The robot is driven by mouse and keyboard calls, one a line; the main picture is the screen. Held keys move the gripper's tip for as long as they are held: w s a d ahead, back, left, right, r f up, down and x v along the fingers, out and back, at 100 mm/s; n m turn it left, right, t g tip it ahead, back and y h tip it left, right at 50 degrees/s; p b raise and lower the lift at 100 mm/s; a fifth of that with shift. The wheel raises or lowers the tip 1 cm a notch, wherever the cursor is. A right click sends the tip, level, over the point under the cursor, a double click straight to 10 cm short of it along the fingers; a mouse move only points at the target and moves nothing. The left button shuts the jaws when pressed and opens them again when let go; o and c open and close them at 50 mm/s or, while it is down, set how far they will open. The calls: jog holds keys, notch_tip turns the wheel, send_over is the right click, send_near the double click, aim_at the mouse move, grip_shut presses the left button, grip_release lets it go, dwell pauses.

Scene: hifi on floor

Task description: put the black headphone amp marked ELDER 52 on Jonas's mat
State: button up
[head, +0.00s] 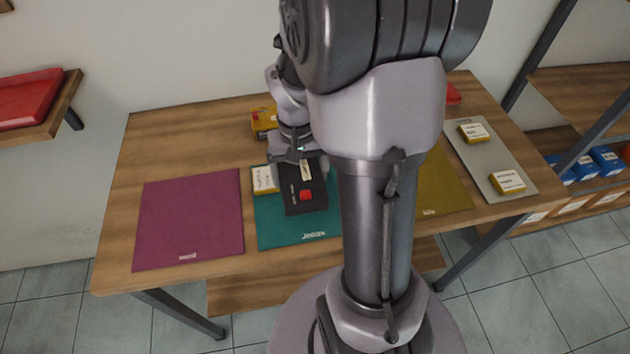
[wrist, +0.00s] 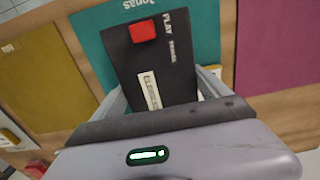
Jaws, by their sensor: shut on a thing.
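A black box with a red button (head: 306,196) is in my gripper (head: 297,160), over the teal mat (head: 275,235). The mat's front edge reads Jonas. In the wrist view the black box (wrist: 180,65) fills the middle, between the fingers of my gripper (wrist: 165,100), which are shut on it. It bears the word PLAY and a white label whose text I cannot read surely. The teal mat (wrist: 205,25) shows around it, with Jonas upside down. I cannot tell whether the box touches the mat.
A yellow box (head: 264,180) is on the teal mat, just left of the black box. Another yellow box (head: 263,120) stands behind. A purple mat (head: 190,220) lies bare at left. An olive mat (head: 445,185) and a grey mat (head: 490,160) with two yellow boxes lie at right.

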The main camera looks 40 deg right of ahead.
jog(key=d, duration=0.1)
jog(key=s+d, duration=0.1)
jog(key=d, duration=0.1)
jog(key=shift+s+f, duration=0.15)
jog(key=shift+s, duration=0.05)
jog(key=shift+s+d+f+b, duration=0.15)
jog(key=shift+d+f+b, duration=0.05)
jog(key=shift+d+b, duration=0.1)
notch_tip(320, 180, down, 3)
jog(key=shift+a+f+b, duration=0.1)
jog(key=shift+f+b, duration=0.1)
jog(key=shift+b, duration=0.6)
jog(key=shift+r, duration=0.15)
